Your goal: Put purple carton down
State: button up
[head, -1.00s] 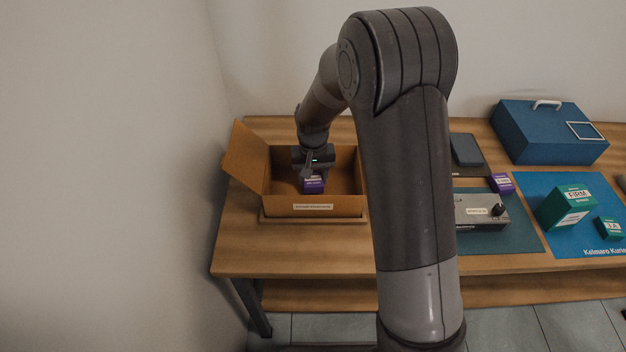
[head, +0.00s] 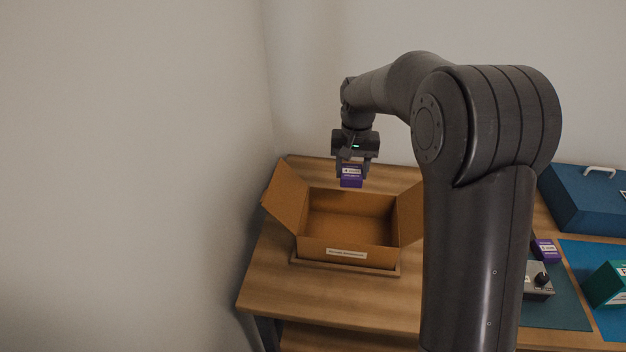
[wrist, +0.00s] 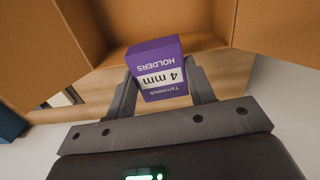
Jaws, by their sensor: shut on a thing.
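My gripper (head: 353,174) is shut on a purple carton (head: 351,182) with a white label. In the wrist view the carton (wrist: 152,50) sits between both fingers, its label reading "4 mm HOLDERS" upside down. In the head view the gripper holds it in the air, over the back part of the open cardboard box (head: 312,248). The carton appears above the rim, clear of the box. The visible part of the box floor is bare.
The box stands in a shallow tray on the wooden table (head: 270,286), flaps spread. Another purple carton (head: 546,250), a grey device (head: 537,285), a green carton (head: 607,286) and a blue case (head: 590,205) lie to the right. A wall is close on the left.

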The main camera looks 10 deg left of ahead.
jog(key=w+a, duration=0.2)
jog(key=w, duration=1.3)
send_over(312, 178)
jog(key=shift+m, duration=0.4)
notch_tip(312, 178, down, 13)
jog(key=shift+a+r, duration=0.1)
jog(key=shift+f, duration=1.95)
jog(key=shift+f, duration=0.15)
jog(key=o, duration=1)
jog(key=shift+c, duration=0.2)
